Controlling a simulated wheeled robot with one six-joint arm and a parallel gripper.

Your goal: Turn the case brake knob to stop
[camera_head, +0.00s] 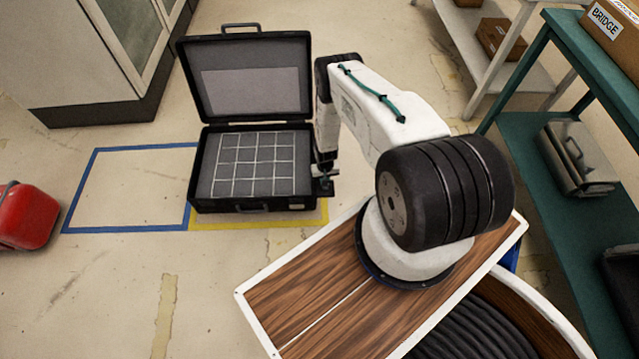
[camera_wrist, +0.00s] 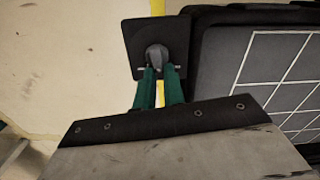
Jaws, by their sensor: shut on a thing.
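The open black case (camera_head: 199,180) lies on the floor with its lid up and a grey gridded inside. In the wrist view the case's edge (camera_wrist: 205,60) runs along the right. The brake knob (camera_wrist: 155,56) is a small grey knob on a dark square plate (camera_wrist: 132,38) beside the case. My gripper (camera_wrist: 160,72) has green fingers that are shut on the knob from the near side. In the head view my gripper (camera_head: 323,172) is at the case's right side, small and partly hidden by my arm. Any markings for the knob's settings cannot be read.
A blue taped square (camera_head: 95,150) on the floor left of the case is empty. A red container (camera_head: 27,217) stands at the far left. A grey cabinet (camera_head: 70,50) is behind. A green shelf (camera_head: 525,130) with a metal box (camera_head: 578,158) stands at the right.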

